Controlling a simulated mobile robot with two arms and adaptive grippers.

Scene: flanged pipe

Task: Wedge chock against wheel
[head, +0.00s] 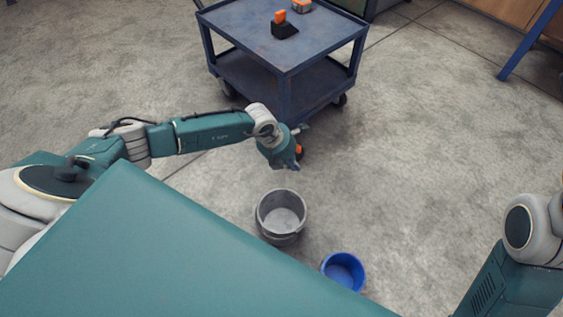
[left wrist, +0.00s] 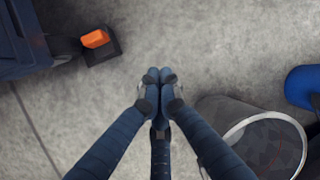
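A black chock with an orange block on top (left wrist: 101,46) lies on the floor in the left wrist view, right beside the cart's dark wheel (left wrist: 66,47). It looks to touch the wheel, but I cannot be sure. In the head view only a bit of its orange (head: 299,150) shows past my left gripper (head: 294,164). That gripper's fingertips also show in the left wrist view (left wrist: 157,76), drawn together with nothing between them, apart from the chock. A similar black and orange chock (head: 285,29) sits on the top shelf of the blue cart (head: 245,27). My right gripper is out of view.
A grey bucket (head: 281,235) stands on the floor close to my left gripper, also in the left wrist view (left wrist: 215,110). A blue bucket (head: 343,283) stands beside it. An orange and grey item (head: 301,6) is on the cart. Floor to the right is clear.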

